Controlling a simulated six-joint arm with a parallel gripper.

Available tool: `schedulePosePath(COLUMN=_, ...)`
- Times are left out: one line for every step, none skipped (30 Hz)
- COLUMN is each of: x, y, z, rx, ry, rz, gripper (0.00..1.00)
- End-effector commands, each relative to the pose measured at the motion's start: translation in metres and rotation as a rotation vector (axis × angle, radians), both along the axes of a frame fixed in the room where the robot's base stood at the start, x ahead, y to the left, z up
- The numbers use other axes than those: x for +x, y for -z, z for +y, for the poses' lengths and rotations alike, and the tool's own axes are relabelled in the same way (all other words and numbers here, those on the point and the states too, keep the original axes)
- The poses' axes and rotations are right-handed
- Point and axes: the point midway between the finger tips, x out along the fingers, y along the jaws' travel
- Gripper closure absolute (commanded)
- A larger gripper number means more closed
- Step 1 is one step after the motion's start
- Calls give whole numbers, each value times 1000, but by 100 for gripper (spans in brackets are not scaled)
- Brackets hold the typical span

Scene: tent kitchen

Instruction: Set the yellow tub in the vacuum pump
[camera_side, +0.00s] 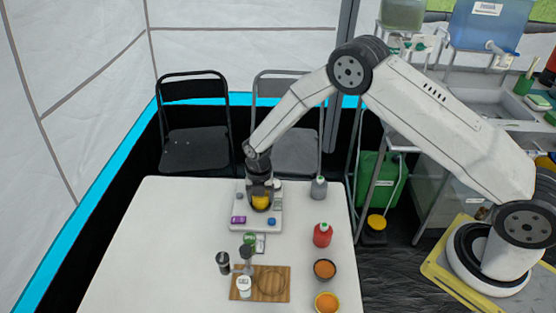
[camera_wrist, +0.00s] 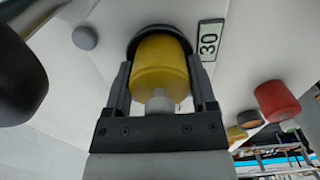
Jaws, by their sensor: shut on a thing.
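The yellow tub (camera_side: 260,202) is between the fingers of my gripper (camera_side: 262,194), over the white vacuum pump (camera_side: 247,227) on the table. In the wrist view my gripper (camera_wrist: 161,72) is shut on the sides of the yellow tub (camera_wrist: 158,62). The far end of the tub lies within the outline of a dark round ring (camera_wrist: 137,37) on the pump. The tub and fingers hide most of the ring, so I cannot tell how deep the tub sits. A display reading 30 (camera_wrist: 210,40) and a grey knob (camera_wrist: 85,38) flank the ring.
A grey bottle (camera_side: 319,188) stands right of the pump, and a red bottle (camera_side: 322,236) nearer the front. The table's left side is clear.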

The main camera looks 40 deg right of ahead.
Motion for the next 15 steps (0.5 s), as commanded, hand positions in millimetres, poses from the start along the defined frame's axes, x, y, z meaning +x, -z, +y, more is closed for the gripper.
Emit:
schedulePosePath(x=0, y=1, z=0, rx=1, ry=0, rz=-1, gripper=60)
schedulePosePath(x=0, y=1, z=0, rx=0, ry=0, rz=-1, gripper=60)
schedulePosePath(x=0, y=2, z=0, rx=0, ry=0, rz=-1, gripper=60)
schedulePosePath(x=0, y=2, z=0, rx=0, ry=0, rz=-1, gripper=60)
schedulePosePath(x=0, y=2, z=0, rx=0, ry=0, rz=-1, gripper=60)
schedulePosePath(x=1, y=3, z=0, rx=0, ry=0, rz=-1, gripper=24)
schedulePosePath(x=1, y=2, z=0, rx=0, ry=0, rz=-1, gripper=15)
schedulePosePath(x=1, y=2, z=0, rx=0, ry=0, rz=-1, gripper=13)
schedulePosePath(x=1, y=2, z=0, rx=0, ry=0, rz=-1, gripper=13)
schedulePosePath(x=1, y=2, z=0, rx=0, ry=0, rz=-1, gripper=13)
schedulePosePath(x=0, y=2, z=0, rx=0, ry=0, rz=-1, gripper=13)
schedulePosePath(x=0, y=2, z=0, rx=0, ry=0, rz=-1, gripper=13)
schedulePosePath(x=0, y=2, z=0, rx=0, ry=0, rz=-1, gripper=13)
schedulePosePath(x=0, y=2, z=0, rx=0, ry=0, rz=-1, gripper=13)
schedulePosePath(x=0, y=3, z=0, rx=1, ry=0, rz=-1, gripper=13)
